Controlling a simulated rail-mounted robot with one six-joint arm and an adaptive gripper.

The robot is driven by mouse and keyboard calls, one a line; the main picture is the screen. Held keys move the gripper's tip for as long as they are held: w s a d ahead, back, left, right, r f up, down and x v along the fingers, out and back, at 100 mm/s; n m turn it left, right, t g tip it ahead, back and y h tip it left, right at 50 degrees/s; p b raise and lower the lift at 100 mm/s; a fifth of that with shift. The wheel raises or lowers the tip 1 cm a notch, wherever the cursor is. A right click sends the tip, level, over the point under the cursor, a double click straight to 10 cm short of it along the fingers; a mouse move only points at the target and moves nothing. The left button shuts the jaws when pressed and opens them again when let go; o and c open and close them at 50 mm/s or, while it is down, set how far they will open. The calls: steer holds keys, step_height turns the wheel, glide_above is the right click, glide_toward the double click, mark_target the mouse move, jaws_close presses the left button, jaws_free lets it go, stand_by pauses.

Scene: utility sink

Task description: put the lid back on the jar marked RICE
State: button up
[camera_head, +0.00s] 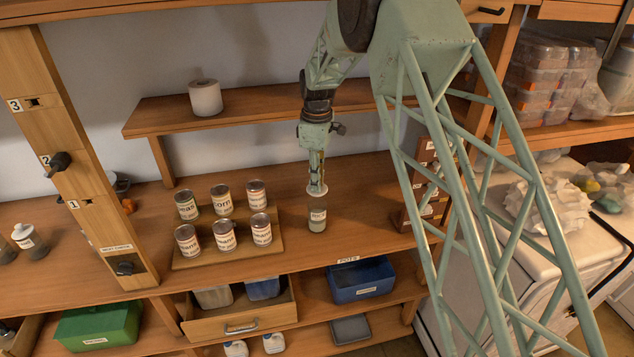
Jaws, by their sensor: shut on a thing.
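A small clear jar with a white label (317,220) stands upright on the wooden counter, right of the cans. Its label is too small to read surely. My gripper (317,186) points straight down over this jar and is shut on a pale round lid (317,191). The lid is level and lined up with the jar's mouth. I cannot tell whether it touches the rim or hangs just above it. The fingertips hide the lid's middle.
Several labelled cans (225,236) stand on a wooden board left of the jar. A white-lidded jar (29,239) stands at far left. A low shelf (260,108) with a paper roll (205,98) runs behind. A small wooden rack (424,190) stands to the right.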

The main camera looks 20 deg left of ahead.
steer(key=shift+f, duration=0.2)
steer(key=shift+f+b, duration=1.15)
steer(key=shift+f, duration=1.75)
steer(key=shift+f+b, duration=0.2)
steer(key=shift+b, duration=0.3)
stand_by(1.2)
stand_by(0.5)
steer(key=o, duration=0.8)
steer(key=shift+o, duration=0.4)
steer(key=o, duration=0.5)
steer(key=shift+c, duration=0.2)
